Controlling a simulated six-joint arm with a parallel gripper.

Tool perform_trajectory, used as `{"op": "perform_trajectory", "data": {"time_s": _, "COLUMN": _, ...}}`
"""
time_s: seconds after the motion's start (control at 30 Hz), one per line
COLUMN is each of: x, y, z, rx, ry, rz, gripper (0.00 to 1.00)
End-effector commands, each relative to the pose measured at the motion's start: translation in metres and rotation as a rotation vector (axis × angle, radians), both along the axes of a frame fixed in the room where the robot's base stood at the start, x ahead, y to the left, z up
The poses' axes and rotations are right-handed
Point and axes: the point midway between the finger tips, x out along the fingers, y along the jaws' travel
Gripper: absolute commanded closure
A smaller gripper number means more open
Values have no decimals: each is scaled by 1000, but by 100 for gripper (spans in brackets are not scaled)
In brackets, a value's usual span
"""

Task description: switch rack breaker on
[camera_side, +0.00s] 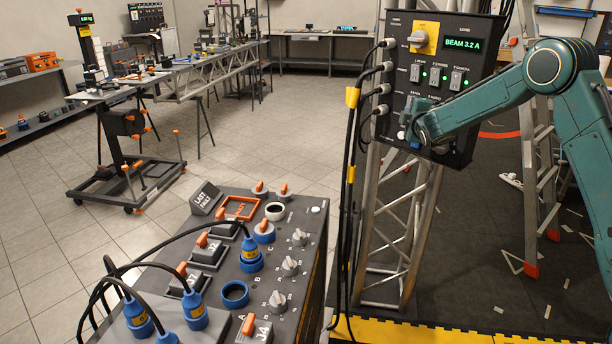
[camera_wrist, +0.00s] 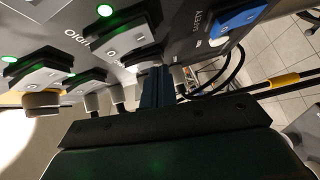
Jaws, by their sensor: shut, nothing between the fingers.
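A black breaker panel (camera_side: 478,32) on a truss column carries several grey rocker switches. Upper-row rockers (camera_side: 415,72), (camera_side: 435,75) and (camera_side: 457,79) have green lights beside them. My gripper (camera_side: 408,134) is shut and empty at the panel's lower left, covering part of the lower row. In the wrist view the shut fingers (camera_wrist: 157,88) point at the panel face, below a rocker with a lit green lamp (camera_wrist: 125,36). Another rocker (camera_wrist: 35,68) is at left, and a blue switch (camera_wrist: 240,18) marked SAFETY is at upper right. I cannot tell which is the rack breaker, or whether the fingers touch anything.
A yellow-plated rotary switch (camera_side: 419,38) and a display (camera_side: 464,43) reading BEAM 3.2 A sit at the panel's top. Black cables (camera_side: 352,130) hang down its left side. A console (camera_side: 320,240) with knobs and blue plugs stands below left. A ladder (camera_side: 535,150) stands right.

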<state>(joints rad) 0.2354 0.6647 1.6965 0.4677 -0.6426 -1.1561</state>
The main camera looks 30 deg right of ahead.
Motion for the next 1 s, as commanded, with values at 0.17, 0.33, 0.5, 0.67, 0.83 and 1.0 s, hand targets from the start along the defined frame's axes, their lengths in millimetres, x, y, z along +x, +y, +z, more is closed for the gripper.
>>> {"op": "perform_trajectory", "data": {"time_s": 0.17, "x": 0, "y": -3, "z": -1, "rx": -1, "ry": 1, "rz": -2, "gripper": 100}}
{"op": "perform_trajectory", "data": {"time_s": 0.33, "x": 0, "y": -3, "z": -1, "rx": -1, "ry": 1, "rz": -2, "gripper": 100}}
{"op": "perform_trajectory", "data": {"time_s": 0.5, "x": -1, "y": 5, "z": -2, "rx": -1, "ry": 2, "rz": -1, "gripper": 100}}
{"op": "perform_trajectory", "data": {"time_s": 0.67, "x": -3, "y": 22, "z": -4, "rx": -1, "ry": 2, "rz": 2, "gripper": 100}}
{"op": "perform_trajectory", "data": {"time_s": 0.83, "x": -11, "y": 42, "z": -6, "rx": -2, "ry": 1, "rz": 2, "gripper": 100}}
{"op": "perform_trajectory", "data": {"time_s": 1.0, "x": -29, "y": 53, "z": -8, "rx": -1, "ry": 2, "rz": 2, "gripper": 100}}
